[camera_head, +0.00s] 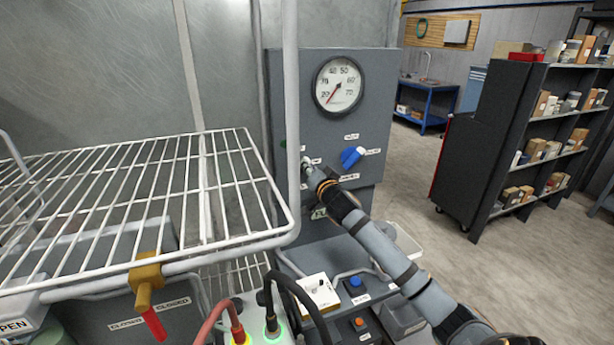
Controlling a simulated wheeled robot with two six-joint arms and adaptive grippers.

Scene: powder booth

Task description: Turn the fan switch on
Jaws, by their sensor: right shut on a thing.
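A grey control panel (375,100) stands upright at the middle, with a round dial gauge (339,84) at its top. A blue knob (351,156) sits below the gauge, turned at a slant, with small labels around it that are too small to read. My right gripper (307,166) is at the panel's lower left, left of the blue knob, shut on what appears to be the fan switch. The gripper and a white rack post mostly hide that switch, so its position cannot be told. My left gripper is not in view.
A white wire rack (130,190) fills the left, its post passing in front of the panel. A brass valve with a red handle (152,318) hangs below it. Red and black cables (300,290) rise at the bottom. Dark shelves (500,150) stand right; the floor between is clear.

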